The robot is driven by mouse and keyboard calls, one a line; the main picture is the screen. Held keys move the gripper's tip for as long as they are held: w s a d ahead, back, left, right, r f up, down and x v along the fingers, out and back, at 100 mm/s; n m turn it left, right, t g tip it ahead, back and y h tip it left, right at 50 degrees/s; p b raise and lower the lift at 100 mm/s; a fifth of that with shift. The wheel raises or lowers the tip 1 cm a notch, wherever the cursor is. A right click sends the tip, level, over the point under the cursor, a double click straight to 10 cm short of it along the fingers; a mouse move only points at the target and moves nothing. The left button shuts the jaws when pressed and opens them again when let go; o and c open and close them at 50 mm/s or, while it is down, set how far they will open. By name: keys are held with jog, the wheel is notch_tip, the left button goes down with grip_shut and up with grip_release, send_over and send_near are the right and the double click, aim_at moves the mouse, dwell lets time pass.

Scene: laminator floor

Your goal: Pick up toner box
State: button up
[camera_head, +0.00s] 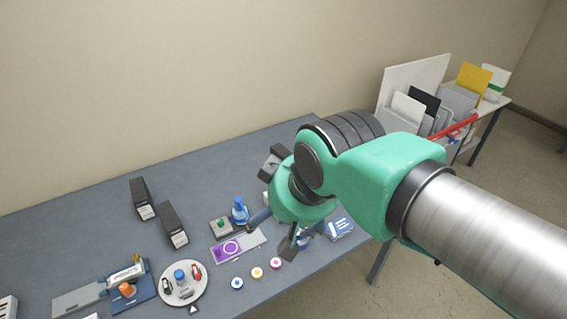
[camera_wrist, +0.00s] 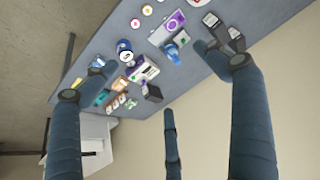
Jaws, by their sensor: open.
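Either could be the toner box; the label print is too small to read. Dark boxes with white labels also show at the upper right of the wrist view, partly near a finger (camera_wrist: 211,21). My gripper (camera_head: 270,203) is open and empty, above the table and to the right of both black boxes. In the wrist view its three fingers are spread (camera_wrist: 160,75), with nothing between them at grip.
A blue bottle (camera_head: 240,212), a purple-ringed tray (camera_head: 249,246), small coloured round pots (camera_head: 257,272) and a round white plate (camera_head: 170,292) stand on the table (camera_head: 85,235). A rack of folders (camera_head: 432,112) stands at the right. Open tabletop lies behind the boxes.

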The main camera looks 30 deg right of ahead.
jog(key=w+d+r, duration=0.1)
jog(key=w+d, duration=0.1)
jog(key=w, duration=0.6)
jog(key=w+d+r, duration=0.2)
jog(key=w, duration=0.6)
jog(key=n+g+p, duration=0.1)
jog(key=p, duration=0.2)
send_over(285, 151)
jog(key=s, duration=0.5)
notch_tip(285, 151, down, 26)
jog(key=shift+d+f, duration=0.15)
jog(key=shift+d, duration=0.1)
jog(key=shift+x, duration=4.25)
jog(key=shift+a, duration=0.15)
jog(key=shift+f, duration=0.1)
